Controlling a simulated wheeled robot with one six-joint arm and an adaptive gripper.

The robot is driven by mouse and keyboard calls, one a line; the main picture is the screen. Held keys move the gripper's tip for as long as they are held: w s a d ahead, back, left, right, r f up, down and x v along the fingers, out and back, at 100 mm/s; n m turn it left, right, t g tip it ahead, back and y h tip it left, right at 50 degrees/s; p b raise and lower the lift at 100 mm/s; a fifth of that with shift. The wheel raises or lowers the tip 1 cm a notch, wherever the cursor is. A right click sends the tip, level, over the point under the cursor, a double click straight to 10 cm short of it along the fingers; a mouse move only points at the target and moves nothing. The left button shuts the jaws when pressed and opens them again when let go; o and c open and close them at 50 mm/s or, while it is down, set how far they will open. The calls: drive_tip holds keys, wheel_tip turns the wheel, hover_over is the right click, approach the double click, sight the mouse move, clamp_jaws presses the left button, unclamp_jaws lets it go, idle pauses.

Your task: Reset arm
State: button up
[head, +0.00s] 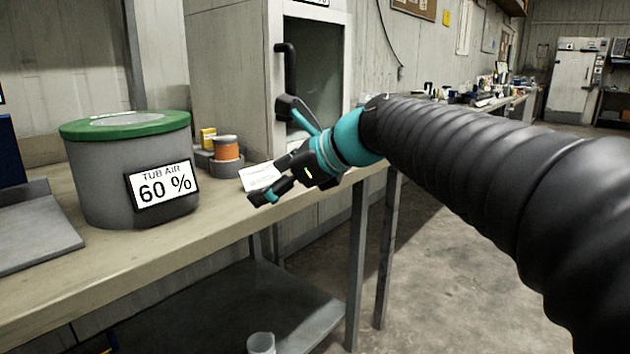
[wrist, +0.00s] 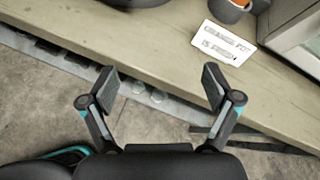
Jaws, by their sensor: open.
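My gripper (head: 268,168) is open and empty in the head view, beside the front edge of the workbench. Its two fingers point left, one high and one low, and the black sleeved arm reaches in from the right. In the wrist view my gripper (wrist: 158,86) shows both fingers spread wide, with nothing between them. The bench edge and floor lie beyond the fingertips.
A grey tub (head: 105,180) with a green lid and a "TUB AIR 60 %" sign stands on the workbench (head: 150,262). A white card (head: 258,176), an orange spool (head: 226,149) and a tall cabinet (head: 230,70) are close to my gripper. Clear floor (head: 440,260) lies right.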

drive_tip(key=s+d+f+n+h, duration=1)
drive_tip(key=s+d+f+n, duration=1)
drive_tip(key=s+d+f, duration=0.2)
drive_tip(key=shift+d+f+p, duration=0.4)
drive_tip(key=shift+d+f, duration=0.1)
drive_tip(key=shift+s, duration=0.1)
drive_tip(key=shift+c, duration=0.2)
